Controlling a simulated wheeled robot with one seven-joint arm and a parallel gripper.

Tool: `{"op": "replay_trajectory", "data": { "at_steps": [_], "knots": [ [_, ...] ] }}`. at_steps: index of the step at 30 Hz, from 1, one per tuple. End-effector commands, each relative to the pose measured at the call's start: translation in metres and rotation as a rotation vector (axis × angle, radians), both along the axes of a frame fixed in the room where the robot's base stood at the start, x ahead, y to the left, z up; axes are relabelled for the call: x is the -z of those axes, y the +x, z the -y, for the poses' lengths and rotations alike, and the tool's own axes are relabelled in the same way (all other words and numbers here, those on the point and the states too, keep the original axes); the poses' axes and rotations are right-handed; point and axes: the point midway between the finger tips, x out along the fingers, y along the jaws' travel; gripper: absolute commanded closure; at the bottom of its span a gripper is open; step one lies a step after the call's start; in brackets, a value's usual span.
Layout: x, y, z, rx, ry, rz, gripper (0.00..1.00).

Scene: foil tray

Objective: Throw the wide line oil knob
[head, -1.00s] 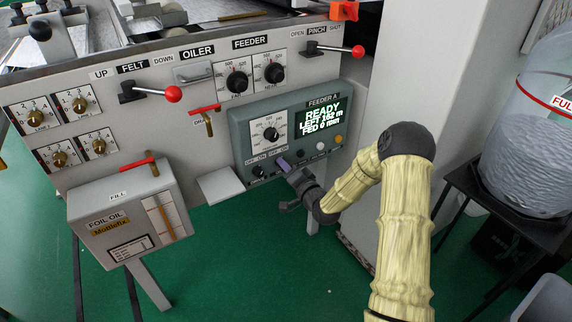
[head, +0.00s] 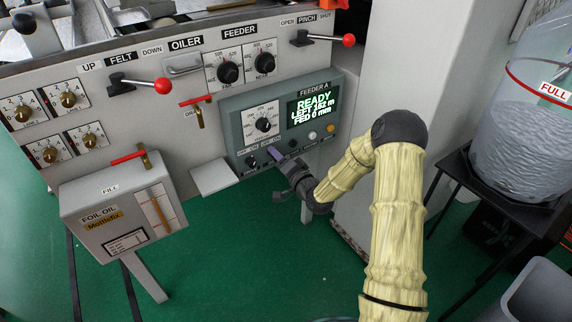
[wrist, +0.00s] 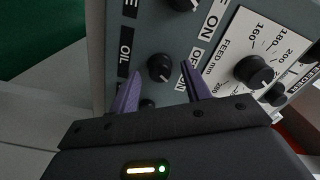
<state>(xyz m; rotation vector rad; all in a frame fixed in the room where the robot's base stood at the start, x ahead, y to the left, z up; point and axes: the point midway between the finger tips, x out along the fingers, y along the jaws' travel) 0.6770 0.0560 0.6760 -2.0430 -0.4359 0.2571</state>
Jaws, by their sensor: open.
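The feeder panel (head: 240,128) is grey-green, with a feed dial, a lit screen and small black knobs. In the wrist view, a black knob (wrist: 160,67) beside the OIL label shows between my gripper's two purple fingers, with OFF and ON marks next to it. My gripper (wrist: 160,82) is open, and I see no contact with the knob. In the head view, my gripper (head: 274,153) is at the panel's lower edge and hides that knob. A neighbouring knob (head: 252,161) shows to its left; it also shows at the wrist view's top edge (wrist: 185,4).
The feed dial (wrist: 253,72) is close to the right finger. A grey shelf (head: 214,178) juts out left of the panel, by the foil oil box (head: 122,215). A white column (head: 395,70) and a bin marked FULL (head: 520,125) stand at right.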

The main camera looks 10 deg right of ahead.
Motion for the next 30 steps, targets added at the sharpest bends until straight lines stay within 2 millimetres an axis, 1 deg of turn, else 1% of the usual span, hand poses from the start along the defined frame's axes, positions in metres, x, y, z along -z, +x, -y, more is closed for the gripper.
{"op": "replay_trajectory", "data": {
  "at_steps": [4,7,24,27,30],
  "knots": [
    [0.000,-0.010,0.005,0.001,-0.001,-0.003,0.53],
    [-0.001,-0.024,0.012,0.001,-0.001,-0.002,0.53],
    [0.000,-0.127,0.058,0.004,0.000,-0.005,0.53],
    [0.000,-0.143,0.065,0.003,0.001,-0.005,0.53],
    [0.001,-0.153,0.069,0.001,0.000,-0.004,0.53]
  ]
}}
